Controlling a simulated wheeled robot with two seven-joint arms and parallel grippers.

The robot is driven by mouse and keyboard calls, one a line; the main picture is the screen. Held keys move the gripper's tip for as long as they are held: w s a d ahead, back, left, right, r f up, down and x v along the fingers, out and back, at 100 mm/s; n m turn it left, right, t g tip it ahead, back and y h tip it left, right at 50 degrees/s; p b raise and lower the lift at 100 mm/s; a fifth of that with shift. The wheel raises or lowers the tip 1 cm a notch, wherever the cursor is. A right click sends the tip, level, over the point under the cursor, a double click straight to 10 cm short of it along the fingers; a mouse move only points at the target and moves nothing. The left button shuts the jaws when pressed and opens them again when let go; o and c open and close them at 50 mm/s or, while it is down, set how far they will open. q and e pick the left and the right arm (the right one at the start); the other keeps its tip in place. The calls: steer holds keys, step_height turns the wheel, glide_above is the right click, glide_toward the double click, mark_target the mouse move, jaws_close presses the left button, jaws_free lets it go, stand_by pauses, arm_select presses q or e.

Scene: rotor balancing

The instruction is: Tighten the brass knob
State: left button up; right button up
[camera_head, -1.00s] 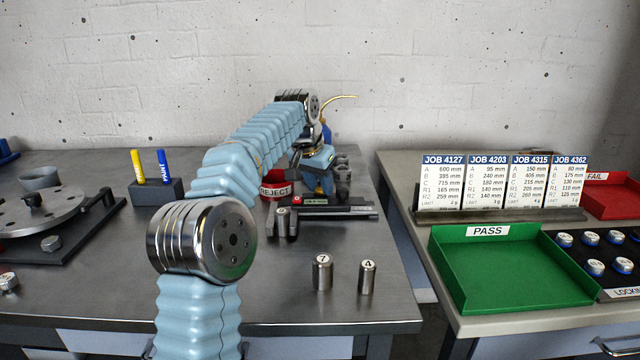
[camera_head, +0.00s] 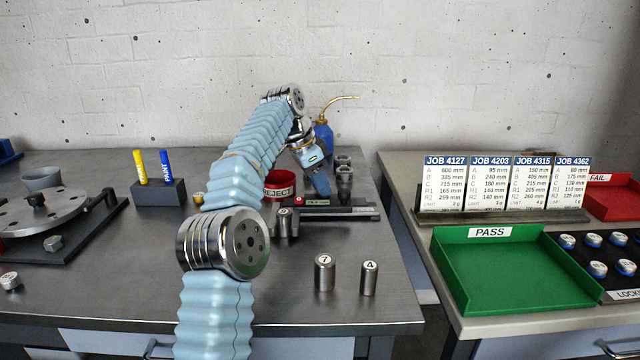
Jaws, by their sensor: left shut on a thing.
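My left gripper (camera_head: 319,184) points down at the dark bar-shaped device (camera_head: 345,213) with a red button at the back right of the near table. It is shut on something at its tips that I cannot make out. A small brass-coloured piece (camera_head: 198,198) shows just left of my left arm, beside the marker block; I cannot tell whether it is the brass knob. No other brass knob is visible; the gripper and arm hide part of the device. My right gripper is not in view.
Steel weights 7 (camera_head: 324,272) and 4 (camera_head: 369,278) stand at the front. A red REJECT bin (camera_head: 279,185) and blue oil can (camera_head: 323,135) are close to the gripper. The rotor disc (camera_head: 37,212) is at left; a green PASS tray (camera_head: 515,300) is on the right table.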

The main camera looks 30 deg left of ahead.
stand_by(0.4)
arm_select(q)
steer(key=o, duration=1.1)
steer(key=shift+c, duration=0.2)
steer(key=shift+r, duration=0.1)
